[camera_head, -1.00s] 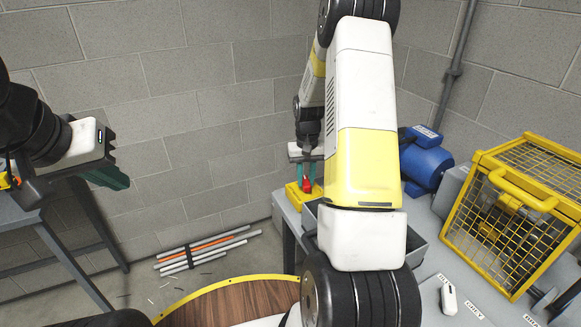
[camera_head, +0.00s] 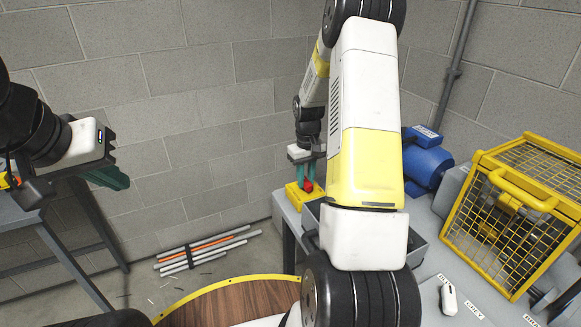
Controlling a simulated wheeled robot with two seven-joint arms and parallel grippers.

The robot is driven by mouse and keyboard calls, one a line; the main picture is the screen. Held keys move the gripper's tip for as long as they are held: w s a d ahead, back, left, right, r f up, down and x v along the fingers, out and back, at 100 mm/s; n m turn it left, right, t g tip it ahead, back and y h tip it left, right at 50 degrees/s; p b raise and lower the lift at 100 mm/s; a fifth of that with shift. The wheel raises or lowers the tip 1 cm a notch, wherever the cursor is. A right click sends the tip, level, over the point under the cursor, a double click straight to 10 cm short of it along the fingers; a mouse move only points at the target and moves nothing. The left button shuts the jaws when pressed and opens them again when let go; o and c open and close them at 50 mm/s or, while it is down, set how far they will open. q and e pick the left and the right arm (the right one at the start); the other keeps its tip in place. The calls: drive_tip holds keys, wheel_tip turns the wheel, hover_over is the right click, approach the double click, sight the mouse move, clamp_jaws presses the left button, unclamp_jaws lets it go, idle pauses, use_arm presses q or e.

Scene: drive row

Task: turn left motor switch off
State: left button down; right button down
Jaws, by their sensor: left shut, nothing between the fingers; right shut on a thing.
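The motor switch is a yellow box (camera_head: 293,196) with a red handle (camera_head: 309,187), at the far left corner of the grey bench beyond my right arm. My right gripper (camera_head: 306,182) has teal fingers and is shut on the red handle from above. The handle looks tilted, and my arm hides part of the box's right side. My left gripper (camera_head: 117,179) is shut and empty at the left, well away from the switch.
A blue motor (camera_head: 427,163) and a yellow mesh guard (camera_head: 515,215) stand on the bench to the right. A small white device (camera_head: 449,299) lies near labels. A grey table (camera_head: 50,236) stands at left; rods (camera_head: 208,246) lie on the floor.

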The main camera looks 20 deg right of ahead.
drive_tip(key=c, duration=1.2)
unclamp_jaws()
drive_tip(key=shift+r, duration=3.95)
